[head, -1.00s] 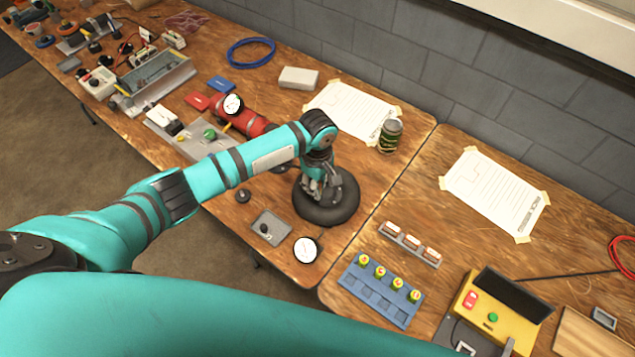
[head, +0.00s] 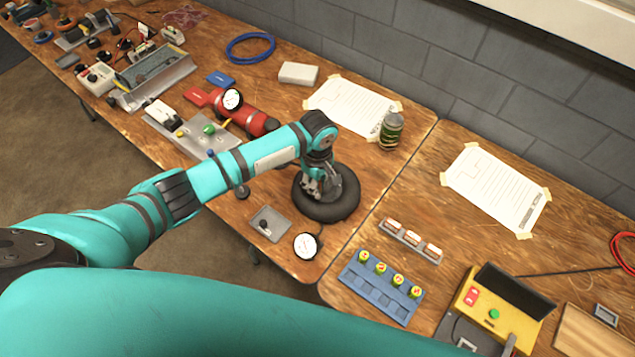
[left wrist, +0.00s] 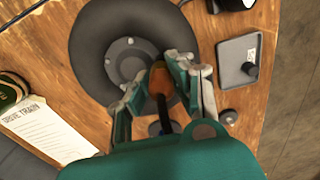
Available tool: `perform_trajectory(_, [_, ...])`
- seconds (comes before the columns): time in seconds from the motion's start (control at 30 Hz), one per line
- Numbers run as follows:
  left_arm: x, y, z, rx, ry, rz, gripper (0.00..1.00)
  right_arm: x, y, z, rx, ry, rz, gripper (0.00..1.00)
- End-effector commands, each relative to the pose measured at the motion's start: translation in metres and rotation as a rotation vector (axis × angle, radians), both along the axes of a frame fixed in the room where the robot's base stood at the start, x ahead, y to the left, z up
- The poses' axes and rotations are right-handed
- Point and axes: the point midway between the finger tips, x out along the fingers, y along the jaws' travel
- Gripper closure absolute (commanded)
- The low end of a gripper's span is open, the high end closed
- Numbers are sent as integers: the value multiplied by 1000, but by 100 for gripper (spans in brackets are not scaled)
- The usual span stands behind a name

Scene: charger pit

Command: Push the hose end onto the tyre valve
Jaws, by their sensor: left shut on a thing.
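The black tyre (head: 328,213) lies flat on the wooden bench near its right end. It also shows in the left wrist view (left wrist: 88,50), with a grey bolted hub (left wrist: 122,62). My left gripper (head: 312,190) is over the tyre's near left part. In the left wrist view its fingers (left wrist: 160,70) are shut on the orange-brown hose end (left wrist: 160,84), with a dark stretch below it. The hose end is over the edge between hub and rubber. The tyre valve is hidden by the hose end and fingers, so I cannot tell whether they touch. My right gripper is not in view.
A grey tray with a black knob (head: 271,224) and a round white gauge (head: 306,246) lie at the bench's front edge. A green can (head: 390,131) and a taped sheet (head: 350,106) are behind the tyre. A blue rack (head: 380,290) stands across the bench gap.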

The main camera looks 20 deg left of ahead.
Motion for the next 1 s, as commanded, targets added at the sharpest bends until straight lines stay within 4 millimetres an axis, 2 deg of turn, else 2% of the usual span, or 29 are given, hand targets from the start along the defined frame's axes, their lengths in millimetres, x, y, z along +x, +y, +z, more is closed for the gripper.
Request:
perform_trajectory(0.4, [0,0,-9,0,1,1,100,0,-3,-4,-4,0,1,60])
perform_trajectory(0.43, [0,0,-9,0,0,1,78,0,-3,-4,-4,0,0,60])
perform_trajectory(0.63, [0,0,-9,0,0,0,52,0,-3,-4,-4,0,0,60])
perform_trajectory(0.87, [0,0,-9,0,0,0,52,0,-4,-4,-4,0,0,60])
perform_trajectory(1.0, [1,0,-2,-2,-2,0,52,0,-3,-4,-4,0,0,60])
